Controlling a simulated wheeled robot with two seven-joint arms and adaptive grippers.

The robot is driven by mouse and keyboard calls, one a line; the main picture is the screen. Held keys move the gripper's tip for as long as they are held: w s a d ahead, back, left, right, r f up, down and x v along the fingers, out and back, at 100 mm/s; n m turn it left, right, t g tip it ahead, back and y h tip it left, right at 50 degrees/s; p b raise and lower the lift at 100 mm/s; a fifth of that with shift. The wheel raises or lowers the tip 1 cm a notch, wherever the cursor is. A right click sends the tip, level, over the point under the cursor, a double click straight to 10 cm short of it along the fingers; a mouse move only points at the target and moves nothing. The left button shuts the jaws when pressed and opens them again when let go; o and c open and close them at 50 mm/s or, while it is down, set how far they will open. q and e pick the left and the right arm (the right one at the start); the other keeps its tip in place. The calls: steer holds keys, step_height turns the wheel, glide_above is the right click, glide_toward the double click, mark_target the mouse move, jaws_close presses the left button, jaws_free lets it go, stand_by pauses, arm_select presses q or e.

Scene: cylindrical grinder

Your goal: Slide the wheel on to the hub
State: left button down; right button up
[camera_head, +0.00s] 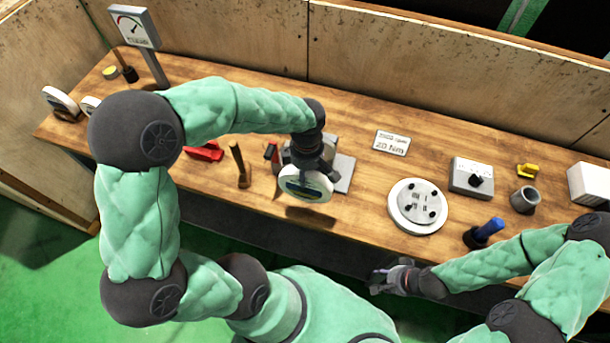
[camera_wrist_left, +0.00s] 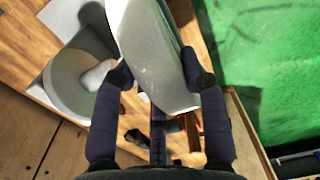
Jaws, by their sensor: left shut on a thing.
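In the head view, a pale wheel (camera_head: 303,185) with a coloured label hangs tilted above the front of the bench. My left gripper (camera_head: 325,171) is shut on its rim. In the left wrist view, the wheel (camera_wrist_left: 152,58) stands edge-on between the two dark fingers of the left gripper (camera_wrist_left: 158,72). Beside it, apart in the picture, is a grey round body with a pale stub, seemingly the hub (camera_wrist_left: 93,76). In the head view, the wheel and arm mostly hide the hub's grey stand (camera_head: 343,174). My right gripper (camera_head: 388,278) is in front of the bench; its finger opening is unclear.
A round white disc with a bolted metal plate (camera_head: 417,203) lies on the bench (camera_head: 375,180) to the right. A blue-handled tool (camera_head: 487,231), grey cup (camera_head: 524,199) and grey box (camera_head: 470,178) are farther right. A wooden-handled tool (camera_head: 239,163) stands left of the wheel.

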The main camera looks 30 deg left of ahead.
arm_select(q)
steer(key=w+a, duration=0.1)
steer(key=w, duration=0.5)
steer(key=shift+a+b, duration=0.2)
steer(key=shift+b, duration=0.25)
stand_by(0.4)
steer(key=shift+w+a+r, duration=0.1)
steer(key=shift+w+a, duration=0.15)
steer(key=shift+w, duration=0.75)
steer(key=shift+w+a+r, duration=0.1)
steer(key=shift+w+a, duration=0.15)
steer(key=shift+w, duration=0.7)
stand_by(1.5)
steer(key=c, duration=0.6)
jaws_free()
steer(key=shift+w+r, duration=0.2)
steer(key=shift+r, duration=0.3)
steer(key=r, duration=1)
steer(key=shift+s+d+r, duration=0.1)
steer(key=shift+s+r, duration=0.15)
steer(key=shift+s, duration=0.1)
